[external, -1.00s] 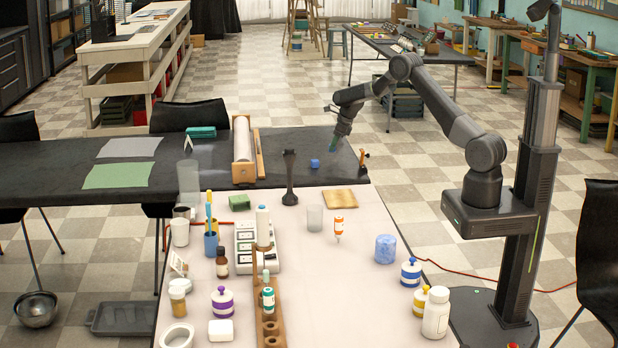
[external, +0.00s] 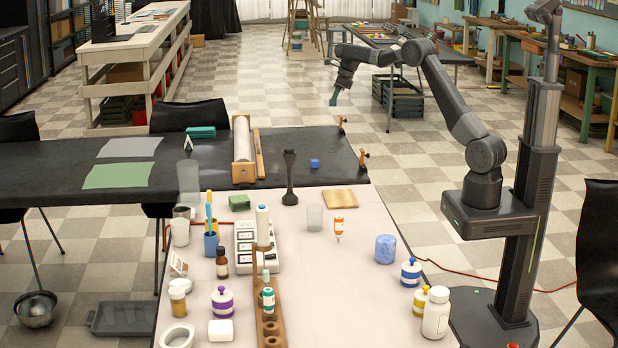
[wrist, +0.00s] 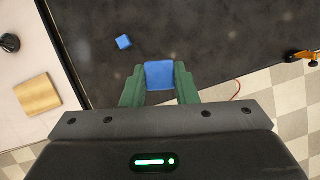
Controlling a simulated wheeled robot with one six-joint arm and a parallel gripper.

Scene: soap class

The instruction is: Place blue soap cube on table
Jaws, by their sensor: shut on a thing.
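My gripper (external: 334,98) is high above the far right part of the black table (external: 60,185) in the external view. In the wrist view my gripper (wrist: 159,90) has its green fingers shut on a blue cube (wrist: 159,76). In the external view the held cube is a small bluish patch at the fingertips. A second, similar blue cube (external: 315,163) sits on the black table. It also shows ahead and to the left of my fingers in the wrist view (wrist: 124,42).
A black stand (external: 290,180), a wooden board (external: 339,198) and a frosted glass (external: 314,217) stand near the second cube. Orange clamps (external: 362,158) sit on the table's right edge. A wooden-framed roller (external: 243,155) stands further left. Black tabletop around the second cube is clear.

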